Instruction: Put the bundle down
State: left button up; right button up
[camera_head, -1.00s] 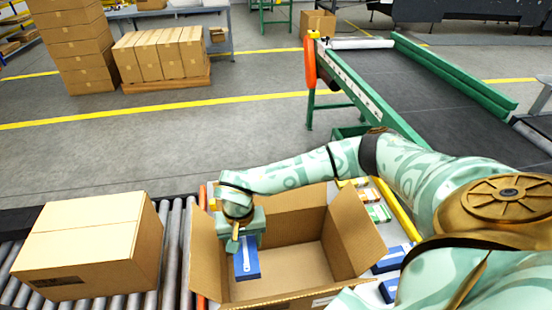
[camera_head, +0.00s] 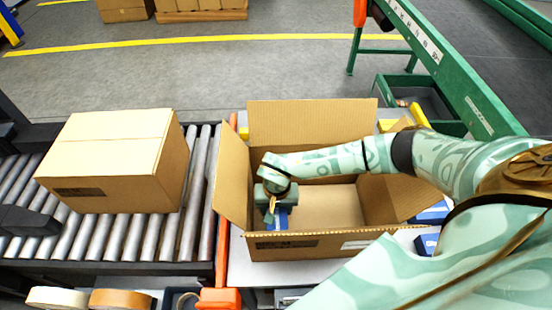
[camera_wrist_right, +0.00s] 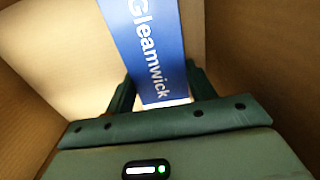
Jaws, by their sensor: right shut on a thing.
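The bundle is a blue carton (camera_head: 277,222) lettered "Gleamwick". It shows large in the right wrist view (camera_wrist_right: 150,45). My right gripper (camera_head: 275,207) is shut on it, with one finger on each side in the wrist view (camera_wrist_right: 160,95). The gripper and bundle are down inside an open cardboard box (camera_head: 285,246), near its left side. Whether the bundle touches the box floor cannot be told. The rest of the box floor (camera_head: 330,205) looks empty. My left gripper is not in view.
The open box's flaps stand up around it. A closed carton (camera_head: 115,160) sits on the roller conveyor (camera_head: 110,235) to the left. Other blue cartons (camera_head: 430,213) lie right of the box. Tape rolls (camera_head: 120,299) are at the front left.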

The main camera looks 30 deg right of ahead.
aim_at(276, 210)
jog(key=shift+f+b, duration=0.7)
jog(key=shift+f, duration=1.3)
jog(key=shift+f, duration=0.15)
jog(key=o, duration=1.1)
jog(key=shift+c, duration=0.2)
notch_tip(276, 210, up, 12)
jog(key=p, duration=0.4)
